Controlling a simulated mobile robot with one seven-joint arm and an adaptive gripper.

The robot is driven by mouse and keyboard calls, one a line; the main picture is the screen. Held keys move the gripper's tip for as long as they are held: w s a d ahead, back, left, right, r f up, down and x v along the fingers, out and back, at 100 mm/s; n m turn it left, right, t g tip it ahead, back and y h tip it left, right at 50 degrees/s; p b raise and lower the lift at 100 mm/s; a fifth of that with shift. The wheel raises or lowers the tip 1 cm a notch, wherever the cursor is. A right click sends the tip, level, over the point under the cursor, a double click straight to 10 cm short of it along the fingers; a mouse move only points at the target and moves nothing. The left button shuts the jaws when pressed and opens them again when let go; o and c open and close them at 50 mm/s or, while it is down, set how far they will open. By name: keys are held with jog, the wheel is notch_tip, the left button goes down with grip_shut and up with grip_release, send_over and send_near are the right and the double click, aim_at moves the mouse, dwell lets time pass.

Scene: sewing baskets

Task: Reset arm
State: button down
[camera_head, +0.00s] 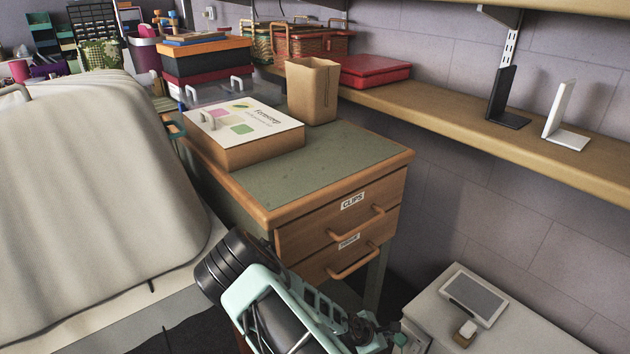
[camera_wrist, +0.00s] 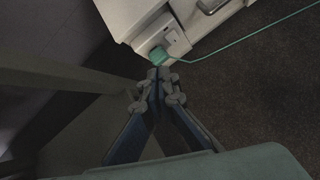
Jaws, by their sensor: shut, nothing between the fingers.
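My gripper (camera_wrist: 158,84) shows in the wrist view with its two fingers brought together and nothing between them. It points down toward the dark floor, near a white cabinet (camera_wrist: 150,18) with a green plug and cord (camera_wrist: 225,45). In the head view my arm reaches from the bottom middle, in front of the wooden drawer unit (camera_head: 290,215). My gripper (camera_head: 385,332) is small there, at the lower right of the arm, close to the white cabinet's left side.
The drawer unit holds a flat box (camera_head: 250,135) and a paper bag (camera_head: 313,90). Its two drawers are shut. A covered object (camera_head: 90,190) stands at left. A wooden shelf (camera_head: 450,110) with bookends runs along the wall. The white cabinet (camera_head: 530,335) carries a scale-like device (camera_head: 473,298).

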notch_tip(320, 180, up, 20)
jog(key=s+a+f+m+g+y, duration=0.1)
jog(key=s+a+m+g+y, duration=0.15)
jog(key=m, duration=0.95)
jog(key=s+d+r+m+y+p, duration=0.1)
jog(key=s+r+m+y, duration=0.1)
jog(key=s+r+m, duration=0.55)
jog(key=s+d+r+m+y, duration=0.1)
jog(key=s+r+m+y, duration=0.3)
jog(key=r, duration=0.6)
jog(key=s+a+r+n+t+h+b, duration=0.1)
jog(key=s+a+r+t, duration=0.15)
jog(key=r, duration=0.25)
jog(key=s+a+r+n+t+h, duration=0.1)
jog(key=s+a+r+n, duration=0.1)
jog(key=s+a+r, duration=0.25)
notch_tip(320, 180, up, 33)
jog(key=p, duration=3.2)
jog(key=shift+w, duration=0.45)
